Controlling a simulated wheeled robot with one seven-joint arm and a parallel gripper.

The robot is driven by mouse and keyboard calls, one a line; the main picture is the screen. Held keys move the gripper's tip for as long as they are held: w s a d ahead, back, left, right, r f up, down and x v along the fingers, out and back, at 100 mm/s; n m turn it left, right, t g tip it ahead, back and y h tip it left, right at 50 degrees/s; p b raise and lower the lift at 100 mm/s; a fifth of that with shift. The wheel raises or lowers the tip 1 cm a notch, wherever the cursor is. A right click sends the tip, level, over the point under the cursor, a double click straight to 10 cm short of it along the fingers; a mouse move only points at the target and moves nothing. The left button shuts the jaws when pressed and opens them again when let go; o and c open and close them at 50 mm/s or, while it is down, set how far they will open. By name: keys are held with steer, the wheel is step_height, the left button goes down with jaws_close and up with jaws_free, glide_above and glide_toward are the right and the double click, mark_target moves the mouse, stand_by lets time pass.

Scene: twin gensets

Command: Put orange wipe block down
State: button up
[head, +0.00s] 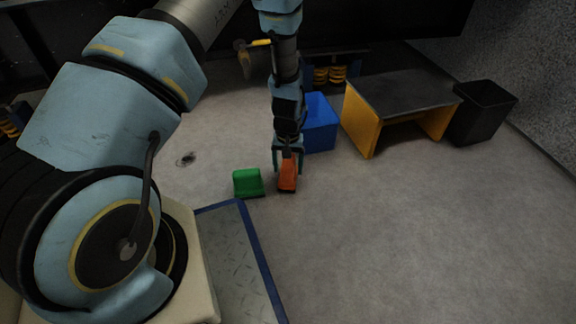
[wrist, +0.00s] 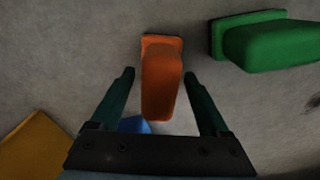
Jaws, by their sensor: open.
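The orange wipe block (head: 288,175) is on the grey floor in the head view, just right of the green block. It also shows in the wrist view (wrist: 161,82), standing between the two fingers. My gripper (head: 287,160) is over it, pointing down. In the wrist view my gripper (wrist: 158,80) is open, with a gap visible between each finger and the orange block. The block's lower end in that view is close to the palm.
A green block (head: 247,183) lies close to the left. A blue bin (head: 319,124) stands behind, with a yellow-legged table (head: 402,92) and a black bin (head: 484,112) to the right. A blue-edged metal plate (head: 236,262) is in front. Floor at right is clear.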

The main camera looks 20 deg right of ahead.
steer(key=shift+r, duration=0.15)
step_height(320, 180, up, 12)
steer(key=p, duration=0.6)
steer(key=shift+r+p, duration=0.15)
steer(key=shift+p, duration=0.15)
steer(key=w+a+r+n, duration=0.2)
steer(key=w+a+r, duration=0.2)
steer(key=a+r, duration=1.05)
steer(key=s+a+r+n, duration=0.1)
steer(key=s+a+r, duration=0.3)
steer(key=a, duration=0.3)
steer(key=s+a+r+n+t, duration=0.1)
steer(key=s+a+r, duration=0.2)
steer(key=a+r, duration=0.4)
steer(key=shift+s+a+r+n+t, duration=0.25)
steer(key=shift+s+a+n+t, duration=0.1)
steer(key=shift+a, duration=0.4)
